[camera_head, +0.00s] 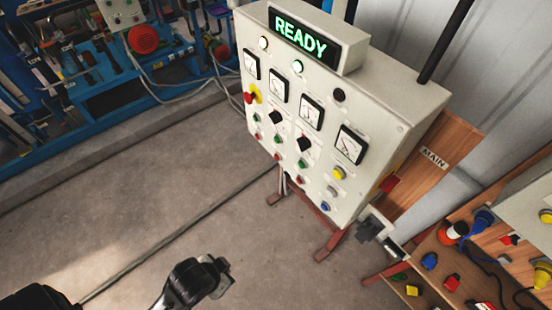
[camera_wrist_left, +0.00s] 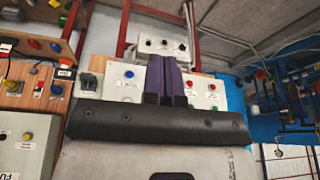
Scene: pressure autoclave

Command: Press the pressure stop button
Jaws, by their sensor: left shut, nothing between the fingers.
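The pale control panel (camera_head: 250,40) stands mid-right in the head view with a lit READY sign (camera_head: 305,38). Its bottom row has red buttons (camera_head: 258,137), (camera_head: 277,156), (camera_head: 300,180) and a blue one (camera_head: 325,207). Their labels are too small to read, so I cannot tell which is the pressure stop. A red mushroom button (camera_head: 249,98) has a yellow collar. In the left wrist view, seemingly upside down, my left gripper (camera_wrist_left: 164,62) has purple fingers shut and empty, pointing towards the panel. They lie between the blue button (camera_wrist_left: 129,74) and red buttons (camera_wrist_left: 190,83); contact is unclear.
A wooden MAIN board (camera_head: 433,158) stands right of the panel, with a shelf of coloured plugs (camera_head: 453,283) nearer. A grey fitting (camera_head: 372,224) sticks out from the panel's lower right. Blue racks (camera_head: 60,130) stand at left. The floor (camera_head: 140,205) before the panel is open.

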